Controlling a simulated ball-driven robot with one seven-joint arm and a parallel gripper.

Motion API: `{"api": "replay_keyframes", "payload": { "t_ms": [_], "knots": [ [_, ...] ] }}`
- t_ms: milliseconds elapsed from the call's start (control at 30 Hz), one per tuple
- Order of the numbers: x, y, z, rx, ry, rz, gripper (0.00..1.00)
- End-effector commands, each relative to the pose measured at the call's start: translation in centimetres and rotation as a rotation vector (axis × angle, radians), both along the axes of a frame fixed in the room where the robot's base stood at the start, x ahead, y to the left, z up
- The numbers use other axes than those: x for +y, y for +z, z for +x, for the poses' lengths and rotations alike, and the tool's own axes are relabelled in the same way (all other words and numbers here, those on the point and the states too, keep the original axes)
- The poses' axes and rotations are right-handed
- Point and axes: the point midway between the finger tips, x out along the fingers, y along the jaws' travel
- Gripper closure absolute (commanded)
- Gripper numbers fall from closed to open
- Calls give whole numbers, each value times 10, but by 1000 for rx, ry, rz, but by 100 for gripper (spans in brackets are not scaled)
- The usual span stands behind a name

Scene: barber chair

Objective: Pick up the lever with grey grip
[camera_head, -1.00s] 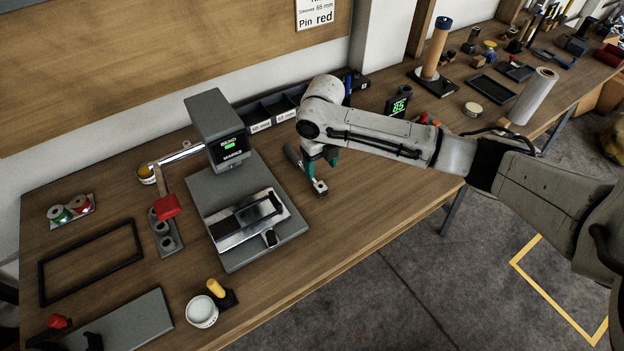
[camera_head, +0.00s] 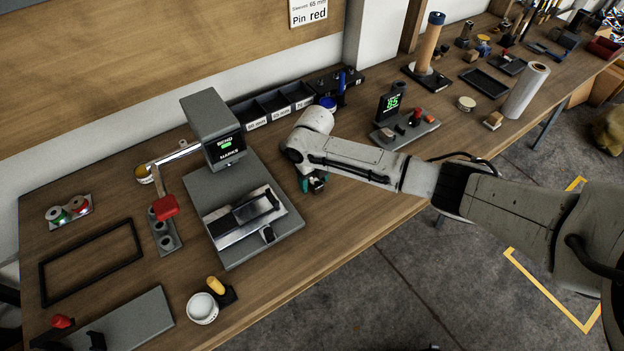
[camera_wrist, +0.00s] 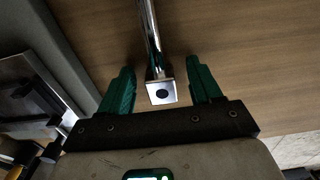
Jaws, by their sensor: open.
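A lever shows in the wrist view as a shiny metal rod (camera_wrist: 151,40) with a square plate at its near end, which has a dark round hole. Its grip is outside the wrist view, and my arm hides most of the lever in the head view. My gripper (camera_wrist: 163,72) is open, with one green finger on each side of the rod, apart from it. In the head view my gripper (camera_head: 312,184) is low over the bench, right of the bending machine, and its fingers are partly hidden by my wrist.
The bending machine (camera_head: 208,125) with its grey base stands close on the left. Black bins (camera_head: 270,105) line the wall behind. A unit with a green display (camera_head: 390,105) stands to the right. Bare wooden bench (camera_head: 345,205) lies in front and to the right.

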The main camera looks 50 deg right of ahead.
Motion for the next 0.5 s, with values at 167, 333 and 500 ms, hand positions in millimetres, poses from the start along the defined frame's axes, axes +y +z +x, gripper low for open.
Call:
{"api": "replay_keyframes", "payload": {
  "t_ms": [167,333,500],
  "knots": [
    [0,0,0,0,-1,0,48],
    [0,0,0,0,-1,0,64],
    [0,0,0,0,-1,0,80]
  ]
}}
